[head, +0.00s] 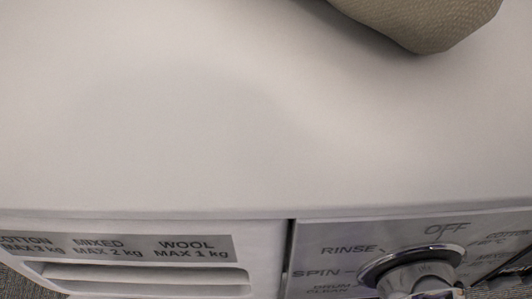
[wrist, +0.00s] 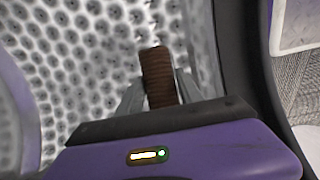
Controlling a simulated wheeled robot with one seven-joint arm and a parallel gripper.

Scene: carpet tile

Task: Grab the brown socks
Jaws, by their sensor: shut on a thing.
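The brown socks (wrist: 158,77) show in the wrist view as a ribbed brown roll standing up between my fingers. My gripper (wrist: 160,90) is shut on them, with one grey finger on each side. The lower part of the socks is hidden behind the dark edge of my gripper. The head view shows neither the socks nor my gripper.
Behind the socks is a perforated metal drum wall (wrist: 90,50), with a dark rim (wrist: 243,50) to the right. The head view shows a white washing machine top (head: 180,110), its dial (head: 412,268), and a beige textured object (head: 425,20) at the top right.

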